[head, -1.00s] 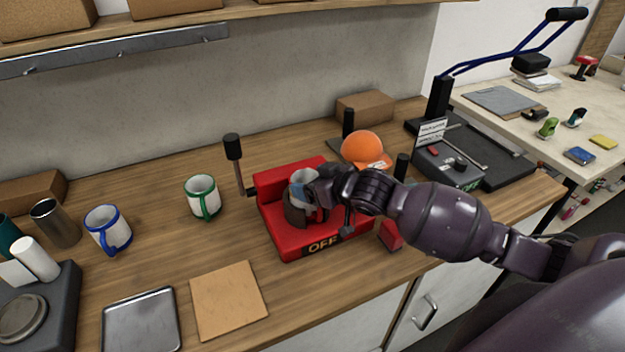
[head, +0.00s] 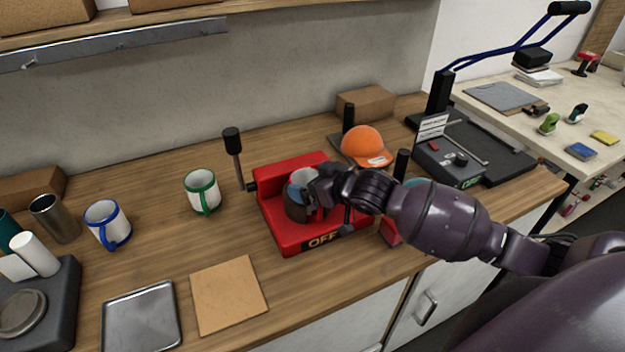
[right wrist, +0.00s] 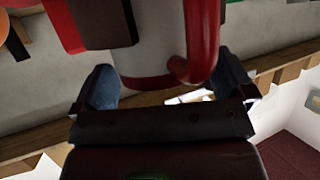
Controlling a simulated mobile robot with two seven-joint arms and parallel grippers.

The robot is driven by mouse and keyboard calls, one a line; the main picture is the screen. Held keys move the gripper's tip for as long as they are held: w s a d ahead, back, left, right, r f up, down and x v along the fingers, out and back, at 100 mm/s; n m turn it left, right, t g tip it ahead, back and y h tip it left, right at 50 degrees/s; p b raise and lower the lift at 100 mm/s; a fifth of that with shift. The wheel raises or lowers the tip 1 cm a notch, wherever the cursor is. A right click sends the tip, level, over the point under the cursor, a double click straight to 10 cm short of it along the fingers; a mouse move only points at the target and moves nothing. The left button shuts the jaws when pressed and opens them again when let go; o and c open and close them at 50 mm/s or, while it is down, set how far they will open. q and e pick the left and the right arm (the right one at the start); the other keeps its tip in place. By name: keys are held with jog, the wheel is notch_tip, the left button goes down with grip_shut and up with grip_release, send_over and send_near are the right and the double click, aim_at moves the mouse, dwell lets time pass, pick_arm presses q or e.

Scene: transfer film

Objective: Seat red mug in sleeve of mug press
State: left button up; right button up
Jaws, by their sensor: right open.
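The red mug press (head: 275,228) stands mid-table with a dark sleeve (head: 296,213) on it and an OFF label on its front. The white mug with red trim (head: 303,177) sits in or at the sleeve, partly hidden by my right gripper (head: 305,193). In the right wrist view, the mug (right wrist: 152,45) with its red handle (right wrist: 200,45) lies between the spread blue fingertips of my right gripper (right wrist: 165,85), and the dark sleeve (right wrist: 100,20) is beside it. How deep the mug sits is hidden. My left gripper is not in view.
The press lever (head: 233,150) stands up at its left. A green-trimmed mug (head: 202,192) and a blue-trimmed mug (head: 107,225) stand further left. An orange cap (head: 362,146) is behind my arm. A cork mat (head: 228,295) and metal tray (head: 142,320) lie in front.

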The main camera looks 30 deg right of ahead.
jog(key=v, duration=1)
jog(key=shift+s, duration=0.35)
jog(key=shift+d, duration=0.15)
